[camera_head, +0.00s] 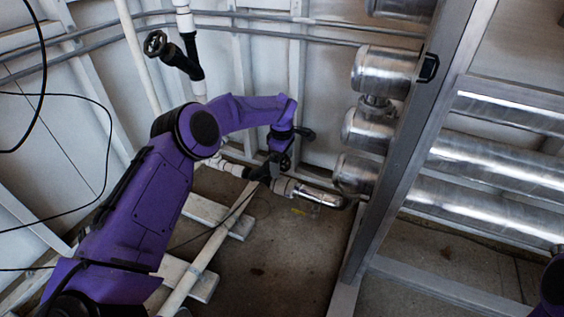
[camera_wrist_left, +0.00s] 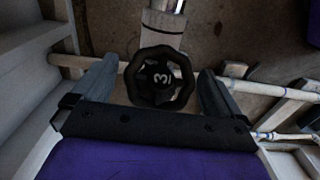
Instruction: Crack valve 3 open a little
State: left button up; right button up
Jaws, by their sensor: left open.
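My left gripper (camera_wrist_left: 158,70) is open, with one grey finger to the left of the wheel and one to the right. A gap shows between each finger and the rim, so the jaws hold nothing. In the head view my left gripper (camera_head: 272,166) is low by the wall at the valve's pipe, and it and the arm partly hide the wheel (camera_head: 285,161). My right gripper is out of view.
Another black handwheel (camera_head: 155,43) is on a pipe at the upper left. Shiny metal cylinders (camera_head: 383,72) and a grey frame post (camera_head: 415,150) stand right of my left arm. White pipes and boards (camera_head: 215,215) lie low over the floor. Loose black cables hang at left.

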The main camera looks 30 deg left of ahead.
pick_arm(q)
jog(key=c, duration=1)
jog(key=shift+o, duration=0.2)
